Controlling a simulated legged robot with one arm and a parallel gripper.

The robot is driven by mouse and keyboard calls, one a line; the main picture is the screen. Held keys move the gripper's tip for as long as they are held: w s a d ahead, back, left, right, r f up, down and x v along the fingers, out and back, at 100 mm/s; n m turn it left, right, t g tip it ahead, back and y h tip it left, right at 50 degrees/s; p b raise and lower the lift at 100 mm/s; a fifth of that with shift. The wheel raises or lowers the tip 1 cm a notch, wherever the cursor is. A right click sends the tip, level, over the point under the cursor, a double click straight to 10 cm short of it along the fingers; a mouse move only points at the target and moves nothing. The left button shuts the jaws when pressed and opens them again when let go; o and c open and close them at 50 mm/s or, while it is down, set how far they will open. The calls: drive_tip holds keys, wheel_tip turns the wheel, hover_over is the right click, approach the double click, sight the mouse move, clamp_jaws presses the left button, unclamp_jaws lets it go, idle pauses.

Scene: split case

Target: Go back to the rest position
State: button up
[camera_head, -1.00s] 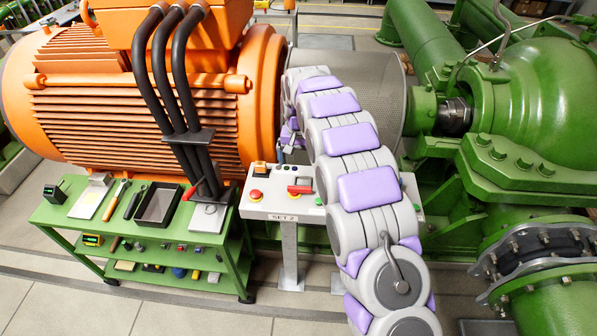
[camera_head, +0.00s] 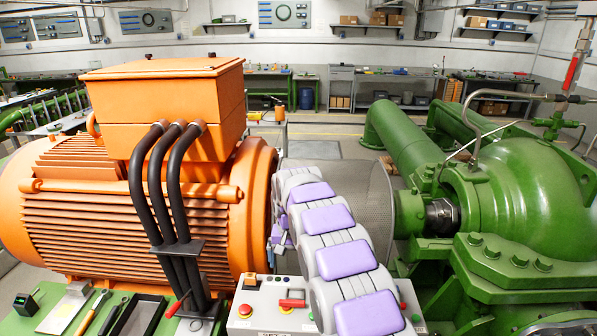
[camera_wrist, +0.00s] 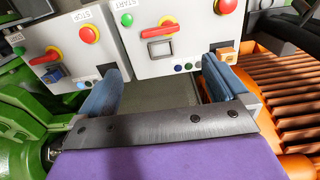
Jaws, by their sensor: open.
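My gripper (camera_wrist: 163,90) is open, with its two blue-grey fingers apart and nothing between them. It hangs in front of a pale control panel (camera_wrist: 140,65) with red, green and blue buttons in the wrist view. In the head view my grey and purple arm curves up from the lower right over the panel (camera_head: 262,322). Its far end lies near the coupling between the orange motor and the green pump. The fingers are mostly hidden there.
The orange motor (camera_head: 120,215) with thick black cables stands at left. The green pump (camera_head: 510,190) and a grey mesh guard (camera_head: 355,185) stand at right and centre. A green tool bench (camera_head: 30,325) is at lower left. Open floor lies behind the machines.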

drive_tip(key=s+d+r+b, duration=0.2)
drive_tip(key=s+d+r, duration=0.3)
drive_tip(key=s, duration=0.5)
drive_tip(key=s+d+r+b, duration=0.1)
drive_tip(key=s+d+r, duration=0.1)
drive_tip(key=s+d, duration=0.65)
drive_tip(key=s+d+f+g+b, duration=0.1)
drive_tip(key=s+d+f, duration=0.1)
drive_tip(key=s, duration=1.3)
drive_tip(key=s+d+f+b, duration=0.2)
drive_tip(key=s+f, duration=0.1)
drive_tip(key=s, duration=1.1)
drive_tip(key=shift+s+f+n+g, duration=0.3)
drive_tip(key=shift+s+g, duration=0.05)
drive_tip(key=shift+g, duration=0.05)
